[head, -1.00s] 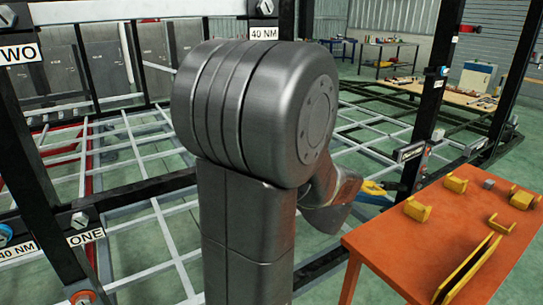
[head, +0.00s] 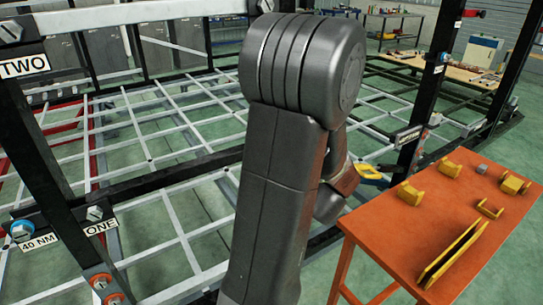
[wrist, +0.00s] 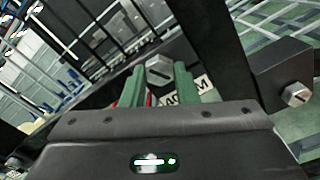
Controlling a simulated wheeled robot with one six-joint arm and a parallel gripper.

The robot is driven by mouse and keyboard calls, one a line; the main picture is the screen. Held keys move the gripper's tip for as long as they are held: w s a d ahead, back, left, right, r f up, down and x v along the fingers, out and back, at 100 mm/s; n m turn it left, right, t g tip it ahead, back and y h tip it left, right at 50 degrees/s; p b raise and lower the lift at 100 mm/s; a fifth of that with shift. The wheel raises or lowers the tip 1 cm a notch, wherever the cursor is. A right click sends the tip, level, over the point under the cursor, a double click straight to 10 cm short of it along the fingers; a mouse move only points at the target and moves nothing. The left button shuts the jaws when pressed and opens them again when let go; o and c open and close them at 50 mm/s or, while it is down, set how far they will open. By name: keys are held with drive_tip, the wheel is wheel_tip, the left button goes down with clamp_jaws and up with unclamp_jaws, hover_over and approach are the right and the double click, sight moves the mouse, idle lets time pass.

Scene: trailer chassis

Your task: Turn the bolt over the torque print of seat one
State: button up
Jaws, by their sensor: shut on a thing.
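In the wrist view my gripper (wrist: 159,80) has its two green fingers closed around a grey slotted hex bolt head (wrist: 159,70). A white print (wrist: 187,100), partly hidden by the right finger, reads like 40 NM. My arm hides the gripper there, and I cannot tell which seat the gripped bolt belongs to.
A second slotted bolt (wrist: 297,94) sticks out of a black block at the right of the wrist view. The TWO plate (head: 25,66) is at upper left. An orange table (head: 400,245) with yellow brackets stands at the right. Black posts and bars surround the work area.

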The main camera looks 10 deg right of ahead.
drive_tip(key=shift+f, duration=0.1)
drive_tip(key=o, duration=1)
drive_tip(key=shift+s+d, duration=0.1)
drive_tip(key=b+v, duration=0.1)
drive_tip(key=v, duration=1.2)
drive_tip(key=shift+s, duration=0.4)
drive_tip(key=p+x, duration=0.1)
drive_tip(key=x, duration=1.3)
drive_tip(key=shift+d, duration=0.15)
